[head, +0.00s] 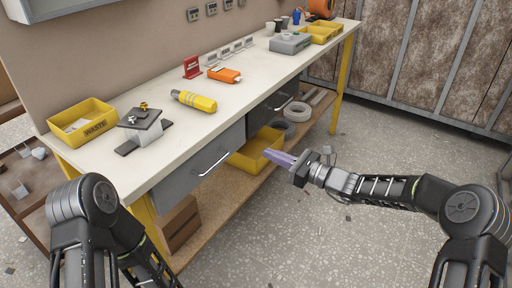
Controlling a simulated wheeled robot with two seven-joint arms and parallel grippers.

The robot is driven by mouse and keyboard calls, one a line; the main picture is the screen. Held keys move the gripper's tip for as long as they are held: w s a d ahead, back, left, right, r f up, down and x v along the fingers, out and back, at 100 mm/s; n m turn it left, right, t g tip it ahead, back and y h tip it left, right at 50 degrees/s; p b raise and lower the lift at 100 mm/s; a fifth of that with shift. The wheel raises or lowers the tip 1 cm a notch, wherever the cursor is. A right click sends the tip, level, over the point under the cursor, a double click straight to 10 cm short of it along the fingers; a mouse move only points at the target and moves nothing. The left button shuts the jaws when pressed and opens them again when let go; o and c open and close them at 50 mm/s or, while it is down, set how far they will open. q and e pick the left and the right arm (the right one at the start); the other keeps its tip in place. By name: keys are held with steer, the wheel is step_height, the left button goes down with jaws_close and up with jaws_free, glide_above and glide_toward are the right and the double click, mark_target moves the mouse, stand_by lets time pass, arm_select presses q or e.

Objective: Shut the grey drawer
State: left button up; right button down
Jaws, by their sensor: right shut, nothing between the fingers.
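The grey drawer (184,179) sits under the near part of the workbench top, with a pale bar handle (214,165) on its front. Its front looks close to the bench edge; I cannot tell exactly how far it stands out. My right gripper (272,154) is shut and empty, its purple fingers pointing left. It is to the right of the grey drawer and lower in height, in front of a yellow bin, and appears apart from the drawer. My left arm comes in at the lower left, but its gripper is out of view.
A dark drawer (264,113) is farther along the bench (247,86). The lower shelf holds a yellow bin (247,157), a brown box (178,225) and rolls (298,111). Tools and yellow trays stand on top. The speckled floor (345,235) at right is mostly clear.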

steer(key=v, duration=0.3)
steer(key=shift+f, duration=0.1)
stand_by(0.3)
